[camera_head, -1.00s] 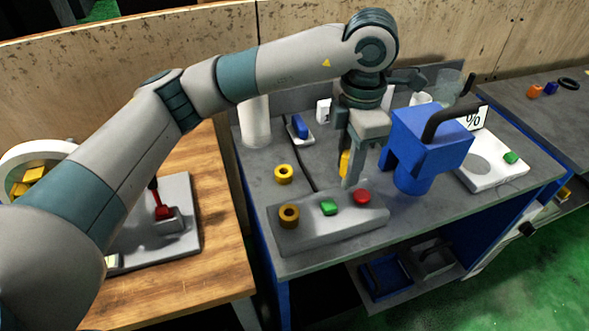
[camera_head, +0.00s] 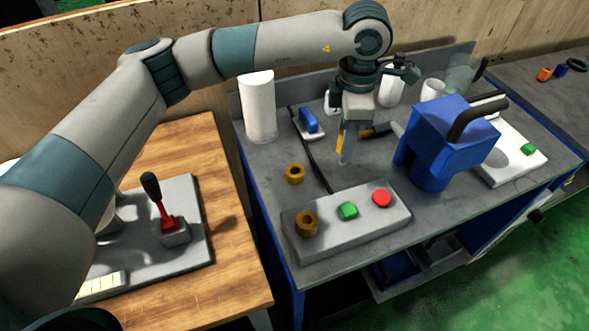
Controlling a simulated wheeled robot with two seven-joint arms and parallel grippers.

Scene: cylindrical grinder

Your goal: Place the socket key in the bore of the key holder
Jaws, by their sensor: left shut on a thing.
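My left gripper (camera_head: 344,152) points down over the grey bench, behind the button panel. It is shut on a narrow orange-yellow piece (camera_head: 339,144), the visible part of what looks like the socket key; the fingers hide the rest. A brass ring with an open bore (camera_head: 306,223) sits on the left end of the grey button panel (camera_head: 345,233). A second brass ring (camera_head: 295,174) stands on the bench behind it. I cannot tell for sure which of them is the key holder. The held piece is apart from both rings. My right gripper is not in view.
A blue housing with a black handle (camera_head: 445,150) stands right of the gripper. A dark-handled tool (camera_head: 377,131) lies behind the fingers. A white cylinder (camera_head: 258,108) and a blue object (camera_head: 308,121) stand at back left. A red-based lever (camera_head: 165,212) is on the wooden table.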

